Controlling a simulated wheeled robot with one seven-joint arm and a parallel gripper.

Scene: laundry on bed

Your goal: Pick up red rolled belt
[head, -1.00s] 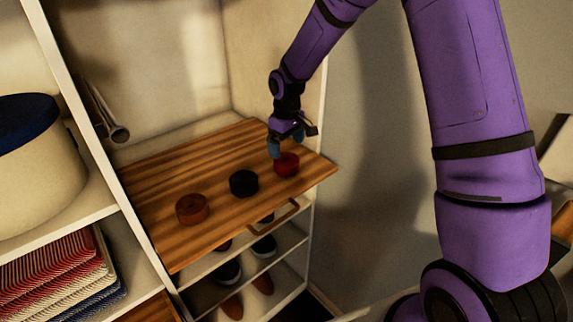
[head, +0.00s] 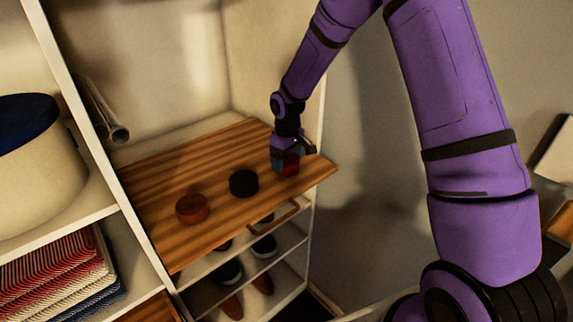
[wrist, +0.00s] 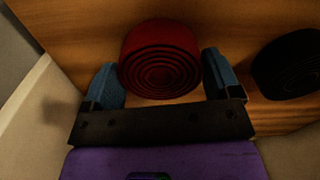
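The red rolled belt (wrist: 160,58) lies on the wooden board, its spiral end showing in the wrist view. In the head view the red belt (head: 290,165) is partly hidden by my gripper (head: 288,158). My gripper in the wrist view (wrist: 165,82) is open, with one blue fingertip on each side of the belt.
A black rolled belt (head: 243,183) and a brown rolled belt (head: 192,208) lie on the wooden board (head: 165,176) to the left. The black belt (wrist: 288,65) sits close to the right finger in the wrist view. A side wall stands close to the right. Shoes (head: 264,248) sit on lower shelves.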

